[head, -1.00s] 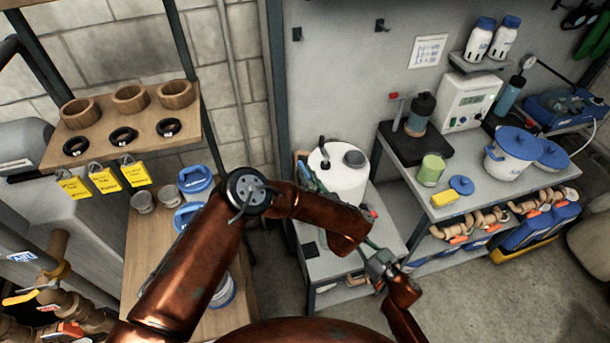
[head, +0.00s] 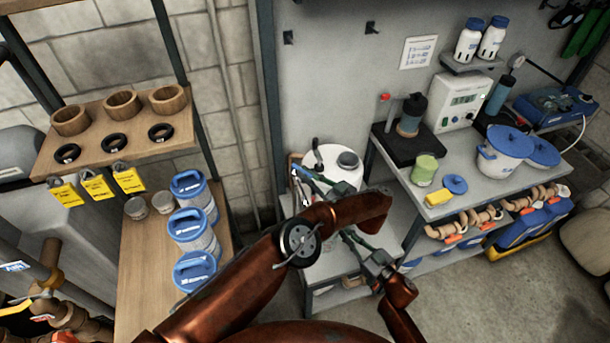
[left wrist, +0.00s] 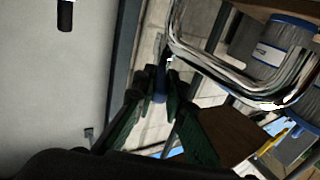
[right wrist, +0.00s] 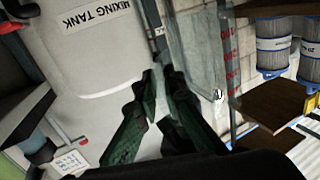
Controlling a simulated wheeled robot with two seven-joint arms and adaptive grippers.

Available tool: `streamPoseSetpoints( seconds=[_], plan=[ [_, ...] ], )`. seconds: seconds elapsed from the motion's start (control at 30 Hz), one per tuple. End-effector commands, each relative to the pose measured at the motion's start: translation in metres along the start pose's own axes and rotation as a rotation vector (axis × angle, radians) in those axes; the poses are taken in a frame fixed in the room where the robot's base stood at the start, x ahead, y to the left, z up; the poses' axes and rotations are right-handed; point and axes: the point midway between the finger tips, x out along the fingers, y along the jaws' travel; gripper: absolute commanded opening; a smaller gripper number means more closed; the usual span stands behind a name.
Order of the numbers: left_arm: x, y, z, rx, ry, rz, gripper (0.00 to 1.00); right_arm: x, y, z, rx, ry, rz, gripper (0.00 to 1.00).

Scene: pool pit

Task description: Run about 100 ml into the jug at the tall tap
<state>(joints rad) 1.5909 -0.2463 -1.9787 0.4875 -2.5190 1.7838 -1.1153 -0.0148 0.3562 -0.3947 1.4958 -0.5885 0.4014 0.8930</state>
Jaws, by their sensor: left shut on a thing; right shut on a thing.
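My left gripper (left wrist: 159,92) is shut on a small blue part (left wrist: 160,84), seemingly the tap's lever. In the head view this gripper (head: 312,180) is beside the white mixing tank (head: 328,160). The clear jug (right wrist: 203,60) has red scale marks and shows beside the tank in the right wrist view. I cannot tell the water level or whether water runs.
A grey bench (head: 455,180) with a blue-lidded pot (head: 508,150) stands to the right. A wooden shelf (head: 135,270) with several blue-topped filter cartridges (head: 193,232) is at the left. My left forearm crosses in front of the tank's stand.

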Motion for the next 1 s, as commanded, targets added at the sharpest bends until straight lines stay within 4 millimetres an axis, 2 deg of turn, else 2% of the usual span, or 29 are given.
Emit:
streamPoseSetpoints(
  seconds=[0.67, 0.7, 0.9, 1.0],
  plan=[
    [-0.0002, 0.0014, -0.0030, -0.005, -0.001, -0.023, 0.00, 0.0002, 0.0000, -0.0007, 0.000, 0.001, 0.000, 0.00],
    [-0.0002, 0.0014, -0.0030, -0.005, -0.001, -0.023, 0.14, 0.0002, 0.0000, -0.0007, 0.000, 0.001, 0.000, 0.00],
    [-0.0004, 0.0007, -0.0021, -0.004, -0.002, -0.024, 0.28, 0.0002, -0.0001, -0.0007, 0.000, 0.001, 0.000, 0.00],
    [-0.0006, 0.0005, -0.0017, -0.003, -0.003, -0.025, 0.29, 0.0002, -0.0001, -0.0006, 0.000, 0.001, 0.000, 0.00]
  ],
)
